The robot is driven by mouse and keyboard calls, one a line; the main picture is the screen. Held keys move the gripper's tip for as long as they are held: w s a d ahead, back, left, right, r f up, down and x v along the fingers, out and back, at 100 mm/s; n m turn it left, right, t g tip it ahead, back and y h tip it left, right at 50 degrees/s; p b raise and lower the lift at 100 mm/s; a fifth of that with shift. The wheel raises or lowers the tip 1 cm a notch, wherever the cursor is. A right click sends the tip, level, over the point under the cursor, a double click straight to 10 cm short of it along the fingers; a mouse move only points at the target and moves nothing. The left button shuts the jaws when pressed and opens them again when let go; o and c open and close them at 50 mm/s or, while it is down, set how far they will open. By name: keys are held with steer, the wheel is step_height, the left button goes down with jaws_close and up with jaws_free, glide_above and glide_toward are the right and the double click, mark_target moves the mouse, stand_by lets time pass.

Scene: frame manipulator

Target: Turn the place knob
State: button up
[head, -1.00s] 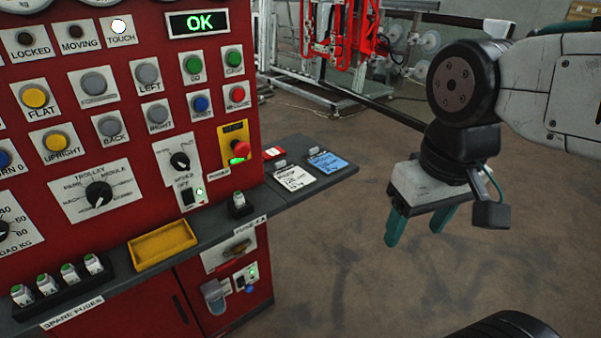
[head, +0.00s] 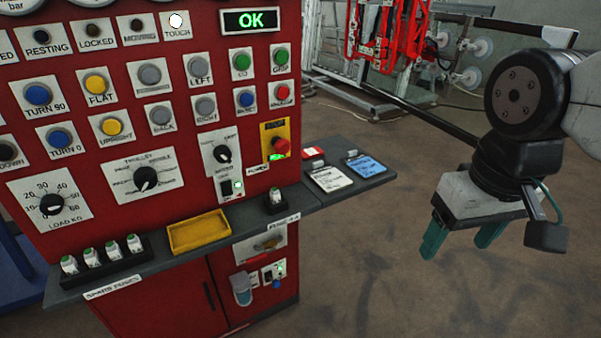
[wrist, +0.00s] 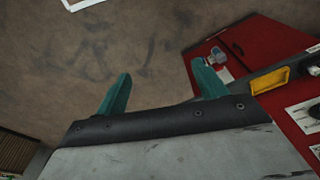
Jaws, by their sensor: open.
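The red control panel (head: 190,95) fills the left of the head view. It carries a TROLLEY selector knob (head: 146,179), a smaller black knob (head: 222,154) to its right, and a LOAD KG knob (head: 51,204) at lower left. The small lettering is blurred, so I cannot tell which knob is marked place. My gripper (head: 462,248) hangs to the right of the panel, well apart from every knob, with its teal fingers pointing down. The fingers are spread and empty; they also show in the wrist view (wrist: 160,75), over the floor.
A grey ledge (head: 150,262) sticks out below the panel, holding a yellow tray (head: 199,233) and several fuses. Its right end holds cards (head: 331,179). A red stop button (head: 281,146) is near the panel's right edge. Open floor (head: 370,270) lies below my gripper.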

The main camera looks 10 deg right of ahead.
steer(key=n+t+y, duration=0.7)
steer(key=n+t, duration=0.5)
steer(key=t, duration=0.3)
glide_toward(148, 184)
steer(key=w, duration=0.2)
steer(key=shift+n, duration=0.3)
steer(key=x, duration=0.8)
steer(key=shift+s+a, duration=0.2)
steer(key=shift+a, duration=0.2)
